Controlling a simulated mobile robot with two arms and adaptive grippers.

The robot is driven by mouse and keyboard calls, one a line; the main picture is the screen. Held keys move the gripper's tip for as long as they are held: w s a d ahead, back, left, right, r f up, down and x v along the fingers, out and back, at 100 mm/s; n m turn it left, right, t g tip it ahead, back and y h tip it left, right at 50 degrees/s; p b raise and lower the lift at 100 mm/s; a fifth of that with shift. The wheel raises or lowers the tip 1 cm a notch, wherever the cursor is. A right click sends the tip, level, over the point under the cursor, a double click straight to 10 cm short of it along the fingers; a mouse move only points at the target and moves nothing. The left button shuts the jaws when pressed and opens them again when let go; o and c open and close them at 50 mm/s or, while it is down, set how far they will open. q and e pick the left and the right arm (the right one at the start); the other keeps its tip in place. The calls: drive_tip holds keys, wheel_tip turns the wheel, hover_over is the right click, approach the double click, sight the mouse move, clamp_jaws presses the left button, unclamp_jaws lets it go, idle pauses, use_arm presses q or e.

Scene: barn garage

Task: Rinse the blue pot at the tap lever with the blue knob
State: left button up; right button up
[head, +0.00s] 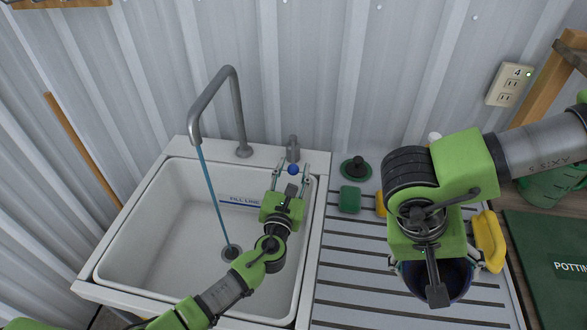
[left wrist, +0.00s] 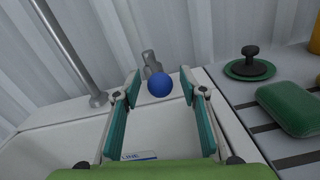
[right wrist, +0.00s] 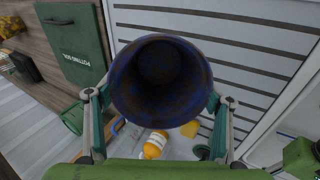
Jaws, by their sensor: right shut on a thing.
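The blue pot (right wrist: 160,80) shows mouth-on in the right wrist view, with brown dirt inside. In the head view the pot (head: 459,282) is mostly hidden under my right arm, over the ribbed drainboard. My right gripper (right wrist: 158,102) is shut on it, one finger on each side. The tap lever's blue knob (head: 293,169) is behind the sink's back right. My left gripper (head: 291,173) is open, its fingers apart on either side of the knob (left wrist: 159,84), with gaps visible. A thin blue water stream (head: 213,195) runs from the grey tap (head: 236,100) toward the drain.
The white sink (head: 140,215) has a blue fill line inside. A green sponge (head: 350,199) and a dark green plug (head: 356,168) lie on the drainboard (head: 345,290). Yellow items stand near my right arm.

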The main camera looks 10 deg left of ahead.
use_arm(q)
drive_tip(key=s, duration=1.1)
drive_tip(key=shift+s, duration=0.3)
drive_tip(key=shift+a, duration=0.1)
